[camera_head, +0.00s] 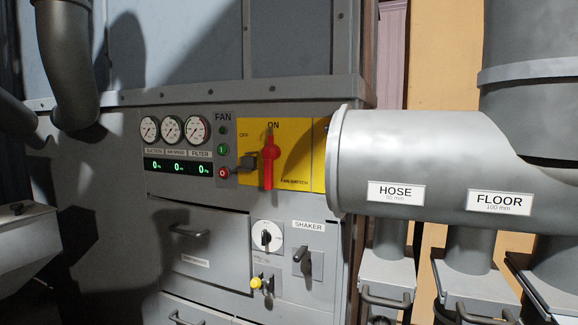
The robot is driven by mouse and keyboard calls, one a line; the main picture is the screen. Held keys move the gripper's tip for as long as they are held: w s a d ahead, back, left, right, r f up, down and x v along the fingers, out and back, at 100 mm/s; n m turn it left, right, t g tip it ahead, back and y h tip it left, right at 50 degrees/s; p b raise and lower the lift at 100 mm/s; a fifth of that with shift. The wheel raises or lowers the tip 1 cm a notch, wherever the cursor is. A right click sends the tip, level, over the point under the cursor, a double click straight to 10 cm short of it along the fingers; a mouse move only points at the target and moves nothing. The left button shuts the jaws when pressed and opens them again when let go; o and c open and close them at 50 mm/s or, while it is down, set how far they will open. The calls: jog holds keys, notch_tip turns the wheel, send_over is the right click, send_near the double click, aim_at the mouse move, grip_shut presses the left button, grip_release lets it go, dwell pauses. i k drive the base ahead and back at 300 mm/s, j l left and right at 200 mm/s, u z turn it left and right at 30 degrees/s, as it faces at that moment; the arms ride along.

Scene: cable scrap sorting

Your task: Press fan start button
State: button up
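The fan control strip (223,117), labelled FAN, is on the grey cabinet front, left of a yellow plate. A green button (222,149), which appears marked with a bar, sits in its middle. A small dark green lamp or button (222,130) is above it. A red button (223,172) is below it. A small dark part (246,163) sits just right of the buttons; I cannot tell what it is. The red switch handle (268,160) stands upright on the yellow plate (298,135), its top at the ON mark. My gripper is not in view.
Three round gauges (172,130) sit above green displays (178,166) that read 0. A thick grey duct (430,165) with HOSE and FLOOR labels covers the plate's right side. Below are a drawer handle (188,232), a shaker lever (302,255) and a yellow knob (256,283).

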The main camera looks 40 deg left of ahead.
aim_at(222, 149)
jog(key=i+j+u, duration=0.15)
jog(key=u, duration=0.3)
jog(key=k+l+u, duration=0.1)
jog(key=u, duration=1.5)
jog(key=k+j, duration=0.05)
jog(key=j, duration=0.05)
